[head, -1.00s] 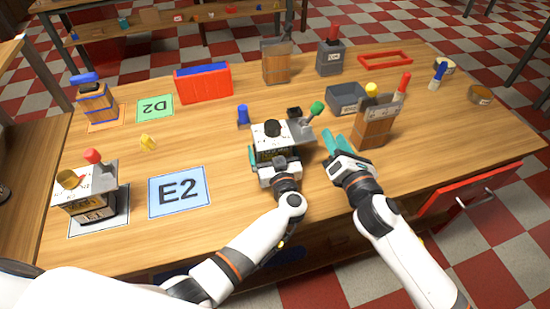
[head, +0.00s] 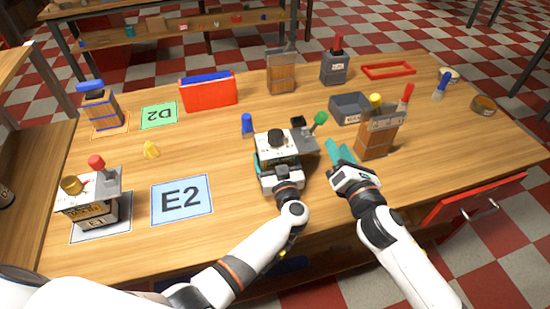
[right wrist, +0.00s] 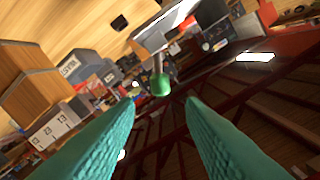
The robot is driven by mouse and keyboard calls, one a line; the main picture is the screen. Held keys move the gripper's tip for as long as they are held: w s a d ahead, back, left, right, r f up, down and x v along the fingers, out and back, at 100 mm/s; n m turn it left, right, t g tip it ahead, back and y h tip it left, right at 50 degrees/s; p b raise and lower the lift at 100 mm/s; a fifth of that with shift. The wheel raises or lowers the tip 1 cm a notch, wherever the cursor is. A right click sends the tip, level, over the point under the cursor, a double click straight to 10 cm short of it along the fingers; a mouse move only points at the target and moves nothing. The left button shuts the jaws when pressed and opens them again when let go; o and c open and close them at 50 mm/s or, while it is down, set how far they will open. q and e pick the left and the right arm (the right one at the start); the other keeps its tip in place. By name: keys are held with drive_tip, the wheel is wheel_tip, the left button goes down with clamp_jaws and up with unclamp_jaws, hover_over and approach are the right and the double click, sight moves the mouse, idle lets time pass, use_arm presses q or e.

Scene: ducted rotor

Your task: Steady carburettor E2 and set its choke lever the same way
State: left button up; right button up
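A carburettor (head: 276,148), white with a black cap, stands upright mid-table; I take it as E2, though its label is unreadable. Its choke lever has a green knob (head: 321,118) and leans right; the knob also shows in the right wrist view (right wrist: 161,85). My left gripper (head: 278,168) is around the carburettor's body from the front, a teal finger against its left side; the other is mostly hidden. My right gripper (head: 338,153) is open and empty, right of the carburettor, apart from the knob. Carburettor E1 (head: 90,203) stands at left; its red-knobbed lever (head: 97,162) leans left.
The blue E2 mat (head: 182,200) lies bare left of my left arm. A blue peg (head: 247,124) stands behind the carburettor.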

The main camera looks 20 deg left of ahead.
drive_tip(key=shift+o, duration=0.4)
drive_tip(key=shift+o, duration=0.9)
drive_tip(key=n+g+y, duration=0.9)
drive_tip(key=n+g, duration=0.3)
drive_tip(key=n, duration=0.1)
approach(316, 124)
drive_tip(key=w+a, duration=0.1)
drive_tip(key=a, duration=0.2)
drive_tip(key=w+a, duration=0.1)
drive_tip(key=a, duration=0.3)
drive_tip(key=w+a+r, duration=0.1)
drive_tip(key=w+a, duration=0.1)
drive_tip(key=a, duration=0.2)
drive_tip(key=shift+w, duration=0.1)
clamp_jaws()
